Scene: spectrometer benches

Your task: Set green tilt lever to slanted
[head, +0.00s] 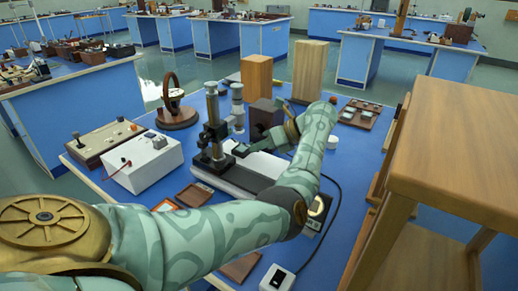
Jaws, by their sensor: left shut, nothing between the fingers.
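My left arm reaches in from the left, bends at the elbow, and its hand points back to the left over the bench. My left gripper (243,149) is shut and empty, close beside the upright dark instrument (213,130) on a long dark base. I cannot tell whether the fingertips touch the instrument. I cannot clearly make out the green tilt lever; it may be small or hidden by the gripper and forearm. My right gripper is not in view.
A white box (145,163) and a brown ring stand (176,108) stand to the left. Two tall wooden blocks, one of them here (257,80), and a dark block (265,115) stand behind the hand. A wooden stool (455,120) closes off the right. A black cable lies near my forearm.

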